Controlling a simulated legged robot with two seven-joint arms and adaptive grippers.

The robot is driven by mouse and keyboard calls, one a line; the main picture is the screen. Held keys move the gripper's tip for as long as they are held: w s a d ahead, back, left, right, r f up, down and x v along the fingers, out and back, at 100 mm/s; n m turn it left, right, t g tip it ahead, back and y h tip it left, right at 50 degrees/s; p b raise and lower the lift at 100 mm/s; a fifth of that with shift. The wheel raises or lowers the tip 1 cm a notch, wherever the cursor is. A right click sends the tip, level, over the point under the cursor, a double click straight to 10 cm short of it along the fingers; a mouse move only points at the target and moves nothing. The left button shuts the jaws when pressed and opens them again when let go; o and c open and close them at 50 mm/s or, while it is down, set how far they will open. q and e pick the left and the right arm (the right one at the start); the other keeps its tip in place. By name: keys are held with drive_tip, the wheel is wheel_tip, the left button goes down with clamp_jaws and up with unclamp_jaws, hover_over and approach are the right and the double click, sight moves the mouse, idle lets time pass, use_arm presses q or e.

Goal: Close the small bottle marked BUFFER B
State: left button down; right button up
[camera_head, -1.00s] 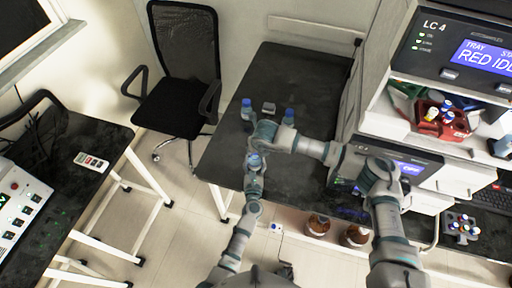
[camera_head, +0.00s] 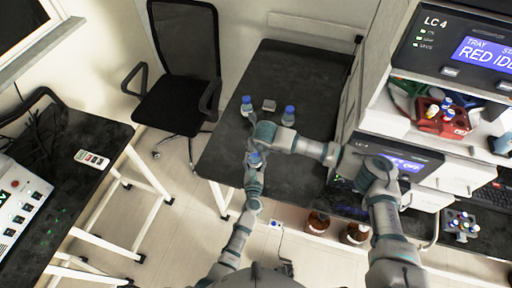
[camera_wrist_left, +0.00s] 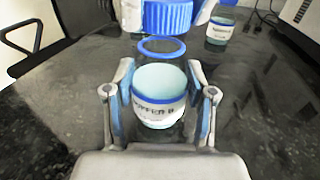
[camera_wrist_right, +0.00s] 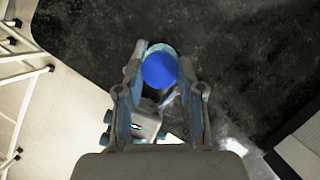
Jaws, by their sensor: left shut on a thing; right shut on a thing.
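The small bottle marked BUFFER B (camera_wrist_left: 158,112) is upright between the fingers of my left gripper (camera_wrist_left: 161,82), which is shut on it. It is clear glass with a white label and a blue ring at its neck. A blue cap (camera_wrist_left: 167,17) shows above the neck in the left wrist view. In the right wrist view my right gripper (camera_wrist_right: 163,72) is shut on the blue cap (camera_wrist_right: 159,70), over the bottle. Whether cap and neck touch, I cannot tell. In the head view both hands meet near the dark table's front edge, and they partly hide the bottle.
Two other blue-capped bottles (camera_head: 247,104) (camera_head: 289,114) and a small grey object (camera_head: 269,105) stand further back on the dark table (camera_head: 305,70). A chair (camera_head: 183,100) stands left of it. Instruments with a red tray (camera_head: 440,120) are at the right. The table's back is clear.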

drive_tip(key=shift+f, duration=0.4)
drive_tip(key=m, duration=0.2)
drive_tip(key=m+h, duration=0.1)
drive_tip(key=shift+a+m, duration=0.3)
drive_tip(key=shift+m, duration=0.1)
drive_tip(key=m+h, duration=0.1)
drive_tip(key=m, duration=0.1)
drive_tip(key=m+h, duration=0.1)
drive_tip(key=m, duration=0.3)
drive_tip(key=shift+a+h, duration=0.25)
drive_tip(key=shift+h, duration=0.15)
drive_tip(key=m, duration=0.2)
drive_tip(key=m+g+h, duration=0.1)
drive_tip(key=m, duration=0.1)
drive_tip(key=m+g, duration=0.1)
drive_tip(key=m, duration=0.1)
drive_tip(key=shift+w+a+m+h, duration=0.15)
drive_tip(key=shift+w+m+h, duration=0.15)
drive_tip(key=shift+h, duration=0.1)
drive_tip(key=m, duration=0.2)
drive_tip(key=m+g, duration=0.1)
drive_tip(key=m, duration=0.1)
drive_tip(key=shift+w+a+h, duration=0.1)
drive_tip(key=shift+w+h, duration=0.1)
drive_tip(key=shift+h, duration=0.1)
drive_tip(key=shift+o, duration=0.3)
drive_tip(key=shift+w+m+g, duration=0.15)
drive_tip(key=shift+m+g, duration=0.55)
drive_tip(key=shift+m, duration=0.5)
drive_tip(key=o, duration=0.7)
